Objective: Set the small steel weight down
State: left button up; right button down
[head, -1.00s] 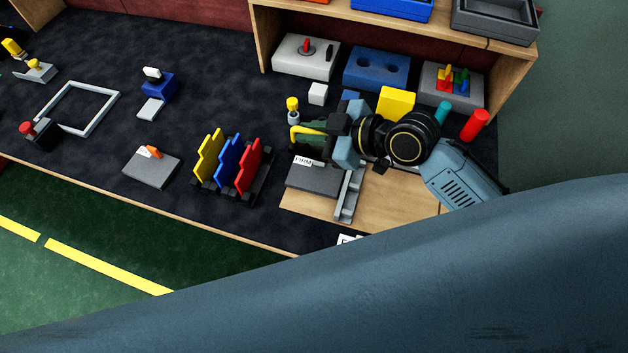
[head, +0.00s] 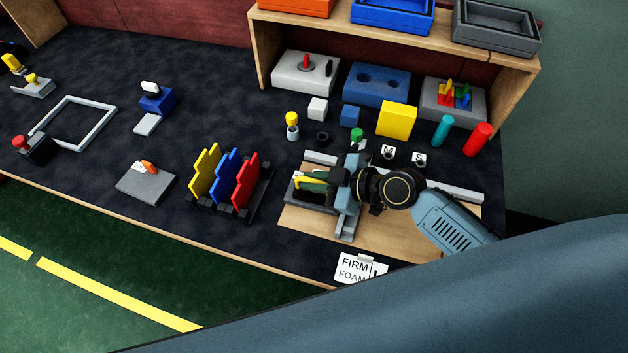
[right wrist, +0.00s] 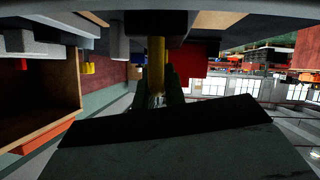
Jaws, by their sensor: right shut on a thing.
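My right gripper (head: 308,183) is shut, low over the dark grey pad (head: 303,194) on the wooden board. Yellow and dark green pieces run along its fingers. They also show at the gripper in the right wrist view (right wrist: 157,62). The small steel weight in the jaws is mostly hidden, and I cannot make out its outline. I cannot tell whether it touches the pad. My left gripper is not in view.
A FIRM/FOAM card (head: 355,268) lies in front.

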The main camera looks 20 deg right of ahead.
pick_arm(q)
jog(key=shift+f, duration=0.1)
pick_arm(e)
jog(key=c, duration=1.8)
grip_release()
jog(key=shift+f, duration=0.1)
jog(key=shift+c, duration=0.2)
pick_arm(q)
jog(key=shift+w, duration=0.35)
pick_arm(e)
jog(key=o, duration=0.4)
jog(key=shift+r, duration=0.2)
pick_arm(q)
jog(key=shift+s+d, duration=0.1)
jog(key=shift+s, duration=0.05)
pick_arm(e)
jog(key=v, duration=1.2)
jog(key=shift+s+f, duration=0.1)
